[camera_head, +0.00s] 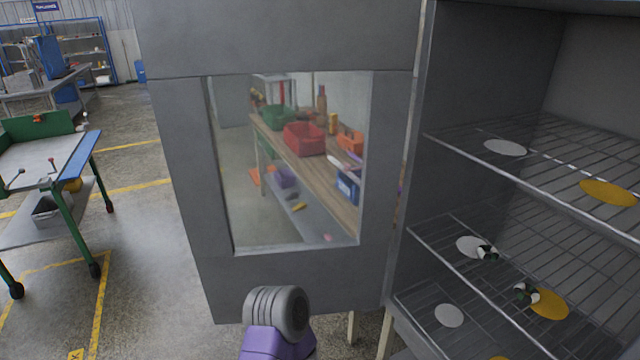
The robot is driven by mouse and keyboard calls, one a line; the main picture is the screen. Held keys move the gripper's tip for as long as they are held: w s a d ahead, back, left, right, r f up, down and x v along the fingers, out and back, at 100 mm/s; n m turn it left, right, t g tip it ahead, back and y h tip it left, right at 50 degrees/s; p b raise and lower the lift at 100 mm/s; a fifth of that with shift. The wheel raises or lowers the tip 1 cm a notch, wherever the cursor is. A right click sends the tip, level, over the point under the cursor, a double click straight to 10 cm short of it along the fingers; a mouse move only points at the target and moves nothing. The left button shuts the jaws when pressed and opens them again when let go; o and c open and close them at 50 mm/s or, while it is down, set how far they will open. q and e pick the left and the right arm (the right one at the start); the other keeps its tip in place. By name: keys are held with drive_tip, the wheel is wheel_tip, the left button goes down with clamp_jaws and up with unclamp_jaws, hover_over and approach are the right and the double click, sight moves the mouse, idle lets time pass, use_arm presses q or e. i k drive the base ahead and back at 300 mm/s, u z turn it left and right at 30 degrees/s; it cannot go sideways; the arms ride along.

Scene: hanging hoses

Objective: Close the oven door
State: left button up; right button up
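The grey oven door (175,160) stands open in the middle of the head view, swung out to the left of the oven. Its large glass window (290,165) shows a workbench behind it. The oven (485,65) is at the right, with its inside exposed and several wire racks (530,180) in it. The door's hinge side is next to the oven's left front edge. A purple and grey ribbed part of my arm shows at the bottom centre, in front of the door's lower edge; I cannot tell whether it touches the door. No gripper fingers show.
White discs (505,148) and yellow discs (608,192) lie on the racks, with small dark green and white items (487,253) among them. A green-framed cart (40,165) stands at the left. The floor (150,225) between cart and door is clear.

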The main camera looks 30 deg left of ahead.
sight(181, 43)
drive_tip(key=k, duration=0.95)
drive_tip(key=u, duration=2.25)
drive_tip(key=i, duration=4.6)
drive_tip(key=z, duration=4.5)
drive_tip(key=i, duration=0.6)
drive_tip(key=u, duration=0.1)
